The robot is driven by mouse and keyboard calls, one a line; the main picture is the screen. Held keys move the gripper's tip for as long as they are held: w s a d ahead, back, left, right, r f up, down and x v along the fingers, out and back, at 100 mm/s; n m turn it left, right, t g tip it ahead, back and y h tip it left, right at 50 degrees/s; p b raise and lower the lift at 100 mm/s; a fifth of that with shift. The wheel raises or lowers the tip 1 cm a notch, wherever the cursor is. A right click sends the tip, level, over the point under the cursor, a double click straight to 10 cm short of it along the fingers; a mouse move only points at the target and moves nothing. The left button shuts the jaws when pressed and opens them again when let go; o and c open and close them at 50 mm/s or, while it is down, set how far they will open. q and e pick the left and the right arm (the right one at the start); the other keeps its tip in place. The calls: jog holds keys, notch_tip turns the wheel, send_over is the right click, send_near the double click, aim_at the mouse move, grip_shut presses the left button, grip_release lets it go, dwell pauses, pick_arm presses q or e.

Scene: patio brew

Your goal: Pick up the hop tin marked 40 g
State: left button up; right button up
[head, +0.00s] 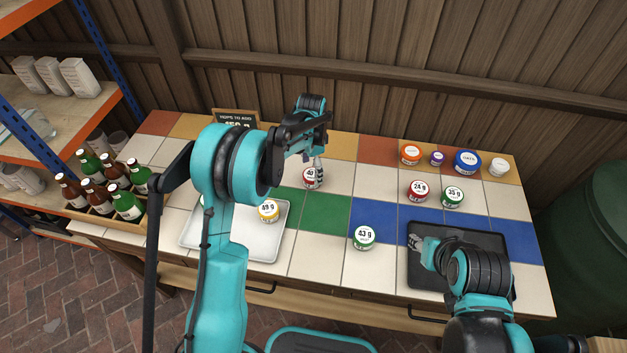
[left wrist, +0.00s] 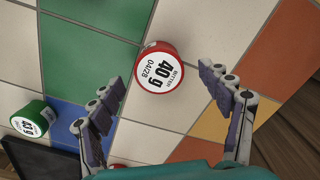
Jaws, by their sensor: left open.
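The hop tin marked 40 g (left wrist: 160,68) has a red rim and a white lid. It stands on the tiles. In the left wrist view it lies ahead of and between the open fingers of my left gripper (left wrist: 168,115), not touching them. In the head view the tin (head: 309,179) is partly hidden by my left gripper (head: 318,170), which is above it. My right gripper (head: 426,247) is over the black tray (head: 450,280); its jaws are too small to judge.
A white tray (head: 262,247) holds a yellow tin marked 49 g (head: 268,211). Other tins stand on the counter: green 43 g (head: 363,238), red 24 g (head: 418,190) and green 35 g (head: 452,197). A bottle crate (head: 98,208) is at left. Tiles around the 40 g tin are clear.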

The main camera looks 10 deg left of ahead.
aim_at(312, 174)
pick_arm(q)
notch_tip(312, 174, down, 4)
jog(key=shift+s+f+b, duration=0.1)
jog(key=shift+f+b, duration=0.05)
jog(key=shift+b, duration=0.7)
jog(key=shift+c, duration=0.5)
jog(key=c, duration=1.1)
jog(key=shift+c, duration=0.2)
